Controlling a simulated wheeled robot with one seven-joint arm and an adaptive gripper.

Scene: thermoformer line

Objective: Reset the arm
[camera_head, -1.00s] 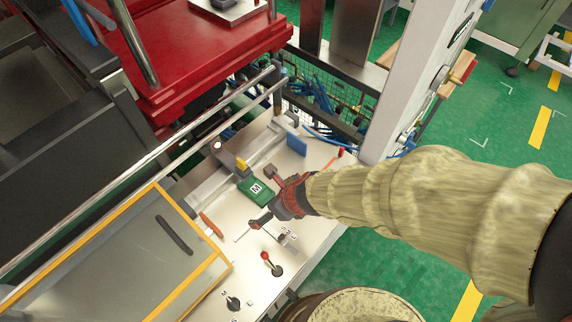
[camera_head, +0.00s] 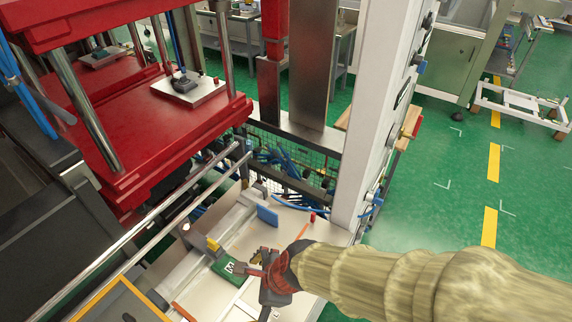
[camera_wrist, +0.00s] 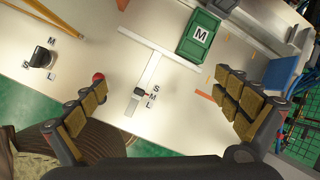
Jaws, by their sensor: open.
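My gripper (camera_head: 258,291) is low in the head view, its sleeved arm reaching in from the right over the pale machine top (camera_head: 312,232). In the wrist view its padded fingers (camera_wrist: 161,80) are spread wide with nothing between them. A green block marked M (camera_head: 226,265) lies near the fingers; in the wrist view it is at the top (camera_wrist: 199,34), beyond the fingertips. A small slider marked S, M, L (camera_wrist: 140,93) lies below the open fingers. A red ball knob (camera_wrist: 98,77) is partly hidden by the left finger.
A blue plate (camera_head: 267,215) stands upright on the machine top. A black knob (camera_wrist: 40,57) sits at the wrist view's left. Two metal rails (camera_head: 192,183), a red press (camera_head: 140,120) and a white post (camera_head: 375,110) surround the area. Green floor (camera_head: 420,210) is open at right.

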